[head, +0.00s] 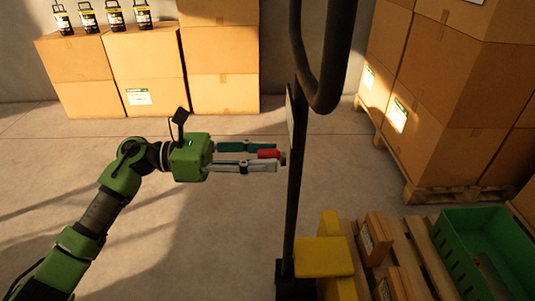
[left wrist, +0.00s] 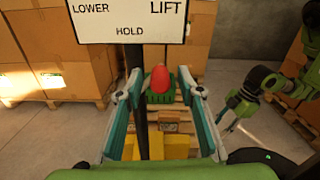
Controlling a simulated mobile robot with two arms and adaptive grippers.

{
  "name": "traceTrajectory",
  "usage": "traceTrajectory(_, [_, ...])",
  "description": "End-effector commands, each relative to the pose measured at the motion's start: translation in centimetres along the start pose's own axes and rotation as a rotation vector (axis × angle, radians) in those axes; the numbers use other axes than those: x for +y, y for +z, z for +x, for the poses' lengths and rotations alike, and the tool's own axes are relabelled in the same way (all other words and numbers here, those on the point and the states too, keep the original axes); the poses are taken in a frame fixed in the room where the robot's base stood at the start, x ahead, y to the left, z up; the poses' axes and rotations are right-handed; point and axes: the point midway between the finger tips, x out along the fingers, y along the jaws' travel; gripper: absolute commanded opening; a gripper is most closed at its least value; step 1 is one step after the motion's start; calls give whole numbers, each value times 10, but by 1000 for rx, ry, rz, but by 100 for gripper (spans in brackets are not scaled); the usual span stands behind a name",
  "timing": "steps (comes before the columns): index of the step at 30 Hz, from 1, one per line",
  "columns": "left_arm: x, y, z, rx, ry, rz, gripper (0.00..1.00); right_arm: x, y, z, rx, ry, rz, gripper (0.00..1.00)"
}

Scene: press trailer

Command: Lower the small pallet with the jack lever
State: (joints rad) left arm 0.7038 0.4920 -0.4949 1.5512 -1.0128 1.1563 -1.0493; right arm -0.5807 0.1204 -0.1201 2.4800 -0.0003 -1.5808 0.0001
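The pallet jack's black upright (head: 293,190) stands in the middle of the head view. A red lever knob (head: 268,153) shows beside it, and also in the left wrist view (left wrist: 158,80). My left gripper (head: 262,157) is open, with its fingers on either side of the knob. In the left wrist view gaps show between the knob and both fingers. A white sign (left wrist: 130,22) above reads LOWER, LIFT and HOLD. The small pallet (head: 432,262) is at the lower right, behind the yellow jack body (head: 322,257). My right gripper (left wrist: 226,122) shows small at the right of the left wrist view.
The small pallet carries small cartons (head: 375,240) and a green crate (head: 485,255). Stacked cartons on another pallet (head: 450,192) stand at the right. More cartons (head: 145,75) with black-and-yellow items line the back wall. The concrete floor at left is clear.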

Motion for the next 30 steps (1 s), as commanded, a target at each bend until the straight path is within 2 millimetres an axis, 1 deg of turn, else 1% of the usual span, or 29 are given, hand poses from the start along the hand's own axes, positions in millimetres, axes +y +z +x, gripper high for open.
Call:
traceTrajectory(1, [-1, 1, 5, -1, -2, 1, 34, 0, 0, 0, 0, 0, 0, 35])
traceTrajectory(4, [0, 0, 10, 0, -1, 1, 34, 0, 0, 0, 0, 0, 0, 35])
traceTrajectory(13, [0, 0, 12, 0, 0, 1, 34, 0, 0, 0, 0, 0, 0, 35])
traceTrajectory(14, [0, 0, 12, 0, 0, 1, 27, 0, 0, 0, 0, 0, 0, 35])
traceTrajectory(15, [0, 0, 12, 0, 0, 0, 16, 0, 0, 0, 0, 0, 0, 35])
traceTrajectory(17, [0, 0, 12, 0, -1, 0, 1, 0, 0, 0, 0, 0, 0, 35])
traceTrajectory(30, [-1, -2, 13, 5, -7, -23, 0, 0, -1, -2, 1, 0, 0, 35])
